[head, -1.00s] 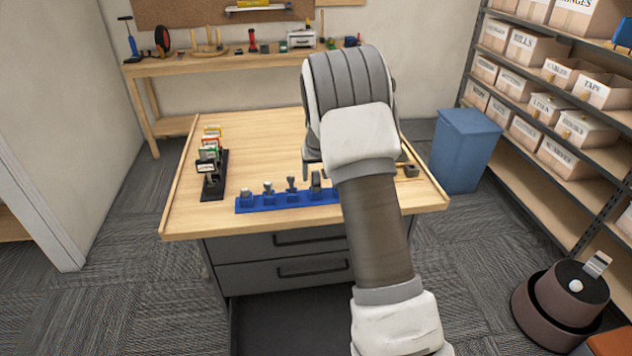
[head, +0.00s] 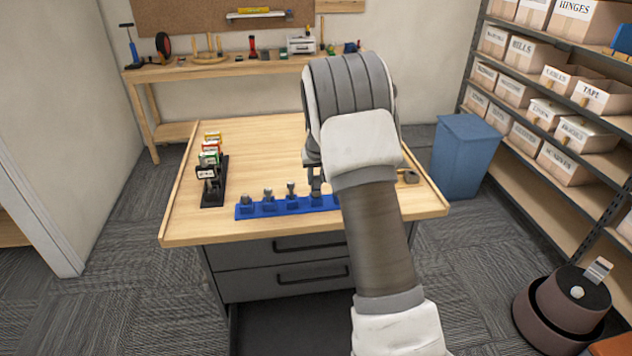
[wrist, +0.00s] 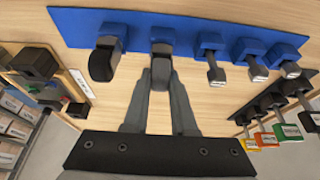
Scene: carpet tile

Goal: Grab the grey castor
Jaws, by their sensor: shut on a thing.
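A blue rack (head: 280,208) lies near the front edge of the workbench and also shows in the wrist view (wrist: 185,28). Several small grey parts stand in it in a row. The grey castor (wrist: 161,70) sits in the rack's fourth place from the left in the head view (head: 316,199). My gripper (wrist: 161,82) is shut on it, one finger on each side. In the head view my gripper (head: 315,184) reaches down over the rack, and my arm hides the rack's right end. The castor is still at its place in the rack.
A dark-wheeled part (wrist: 104,62) stands close beside the held castor. A black rack with coloured labelled pieces (head: 213,190) is at the bench's left. A small dark block (head: 410,176) lies at the right. The bench middle is clear.

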